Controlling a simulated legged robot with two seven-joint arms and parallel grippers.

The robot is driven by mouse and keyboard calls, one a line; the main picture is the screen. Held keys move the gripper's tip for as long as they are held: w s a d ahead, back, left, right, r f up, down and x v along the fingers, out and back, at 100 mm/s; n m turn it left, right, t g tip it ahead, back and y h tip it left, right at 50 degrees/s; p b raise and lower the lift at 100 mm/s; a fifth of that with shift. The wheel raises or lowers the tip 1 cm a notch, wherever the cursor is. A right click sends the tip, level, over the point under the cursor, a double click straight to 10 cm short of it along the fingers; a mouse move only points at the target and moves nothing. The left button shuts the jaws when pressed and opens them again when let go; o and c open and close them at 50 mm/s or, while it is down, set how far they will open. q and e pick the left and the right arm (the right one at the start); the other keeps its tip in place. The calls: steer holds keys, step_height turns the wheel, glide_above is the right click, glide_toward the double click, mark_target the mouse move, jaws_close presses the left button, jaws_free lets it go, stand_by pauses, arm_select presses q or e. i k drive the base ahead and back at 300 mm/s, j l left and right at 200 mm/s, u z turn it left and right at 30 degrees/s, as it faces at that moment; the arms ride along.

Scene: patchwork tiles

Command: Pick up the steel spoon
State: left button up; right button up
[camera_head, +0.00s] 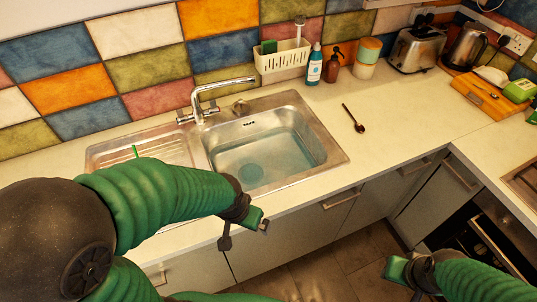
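A dark spoon (354,118) lies alone on the pale worktop (395,130), right of the sink, with its bowl toward the front right. It looks dark brown or dark metal; I cannot tell its material. My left gripper (245,234) is over the front edge of the worktop, in front of the sink and well to the left of and nearer than the spoon. Its fingers look apart with nothing between them. My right gripper (404,282) is low at the bottom right, in front of the cabinets and far from the spoon. Its fingertips are partly cut off and unclear.
The sink (270,150) holds water, with a tap (215,95) behind. A blue bottle (314,65), brown bottle (333,66), jar (366,58), toaster (417,48) and kettle (466,47) stand at the back. A wooden board (485,95) is at right. Worktop around the spoon is clear.

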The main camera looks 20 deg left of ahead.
mark_target(360, 128)
steer(key=i+u, duration=0.1)
steer(key=u, duration=0.3)
steer(key=l+u, duration=0.15)
steer(key=u, duration=0.2)
steer(key=i+l+u, duration=0.1)
steer(key=u, duration=0.3)
steer(key=l+u, duration=0.15)
steer(key=u, duration=0.25)
steer(key=i+l+u, duration=0.1)
steer(key=l+u, duration=0.15)
steer(key=l, duration=0.65)
steer(key=l+u, duration=0.3)
steer(key=l, duration=0.6)
